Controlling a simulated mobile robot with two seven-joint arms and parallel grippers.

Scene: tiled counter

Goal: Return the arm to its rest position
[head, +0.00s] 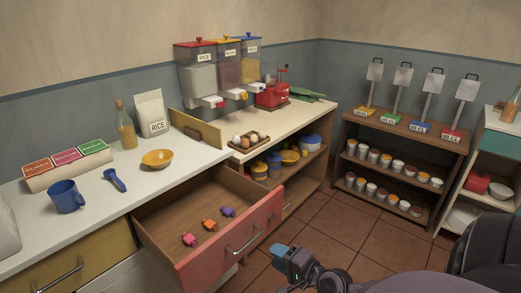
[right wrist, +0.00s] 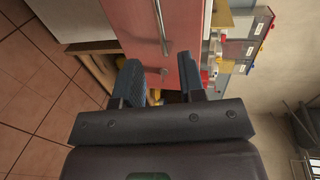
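My right gripper (head: 280,252) is low in front of the open drawer, at the bottom centre of the head view. In the right wrist view its two dark fingers (right wrist: 160,78) stand apart with nothing between them. The red drawer front (head: 236,246) with its metal handle (head: 243,239) is left of this gripper and apart from it. The same drawer front (right wrist: 185,35) shows beyond the fingers in the wrist view. The drawer is pulled out and holds a pink, an orange and a purple small item (head: 228,212). My left gripper is not in view.
A low shelf (head: 400,128) with several cups stands at the back right. The tiled floor (head: 330,220) between is clear.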

